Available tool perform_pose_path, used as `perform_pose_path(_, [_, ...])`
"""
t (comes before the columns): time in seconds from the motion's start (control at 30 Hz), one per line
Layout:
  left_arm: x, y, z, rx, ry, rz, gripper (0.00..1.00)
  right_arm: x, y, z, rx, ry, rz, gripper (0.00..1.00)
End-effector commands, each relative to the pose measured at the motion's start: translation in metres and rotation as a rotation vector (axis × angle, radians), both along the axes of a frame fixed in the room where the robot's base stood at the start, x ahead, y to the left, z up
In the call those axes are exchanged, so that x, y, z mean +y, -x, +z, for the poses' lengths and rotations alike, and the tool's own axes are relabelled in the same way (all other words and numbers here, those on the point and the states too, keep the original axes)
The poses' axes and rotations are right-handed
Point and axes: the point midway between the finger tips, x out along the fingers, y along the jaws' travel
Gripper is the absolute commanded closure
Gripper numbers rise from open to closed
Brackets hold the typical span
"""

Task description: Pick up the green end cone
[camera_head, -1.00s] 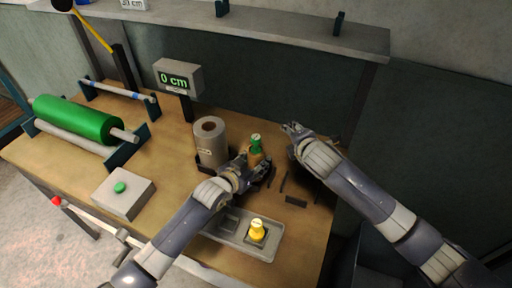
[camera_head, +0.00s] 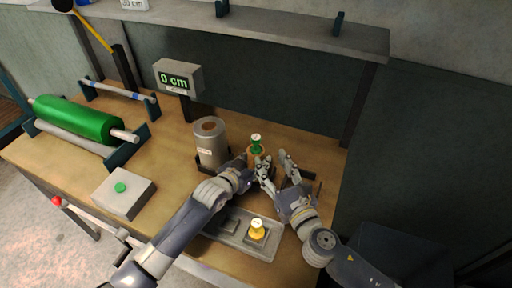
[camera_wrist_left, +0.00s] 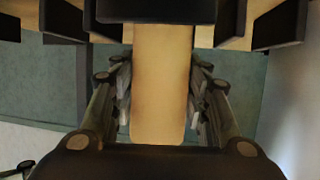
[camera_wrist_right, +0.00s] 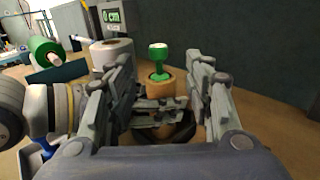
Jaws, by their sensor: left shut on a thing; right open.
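The core's lower part is hidden by the left fingers.
A silver foil roll (camera_head: 211,150) stands close left of the core. A yellow end cone (camera_head: 257,229) sits in a grey tray (camera_head: 236,246) in front. A display (camera_head: 178,78) reads 0 cm. A green roller (camera_head: 75,119) and a button box (camera_head: 123,196) are at left.

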Motion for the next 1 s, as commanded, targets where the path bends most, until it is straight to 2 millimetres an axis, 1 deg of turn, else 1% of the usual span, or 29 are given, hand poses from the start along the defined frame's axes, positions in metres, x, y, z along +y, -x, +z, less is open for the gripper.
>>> perform_pose_path(0.03, [0.0,0.0,-0.001,0.001,-0.001,0.0,0.81,0.004,-0.009,0.002,-0.005,0.0,0.0,0.53])
perform_pose_path(0.2, [0.0,0.0,-0.001,0.001,-0.001,0.0,0.81,0.016,-0.037,0.002,-0.002,-0.003,0.0,0.53])
perform_pose_path(0.3, [0.0,0.0,-0.001,0.001,-0.001,0.0,0.81,0.02,-0.048,0.001,-0.001,-0.003,-0.001,0.53])
perform_pose_path(0.47, [0.0,0.0,-0.001,0.001,-0.001,0.0,0.81,0.024,-0.057,0.002,0.0,-0.003,-0.001,0.53])
perform_pose_path(0.7, [0.0,0.0,-0.001,0.001,-0.001,0.0,0.81,0.04,-0.088,0.006,0.0,-0.004,-0.001,0.53])
perform_pose_path(0.83, [0.0,0.0,-0.001,0.001,-0.001,0.0,0.81,0.043,-0.098,0.005,0.001,-0.004,-0.002,0.53])
perform_pose_path(1.0, [0.0,0.0,-0.001,0.002,-0.001,0.0,0.81,0.044,-0.1,0.005,0.0,-0.003,-0.001,0.53])
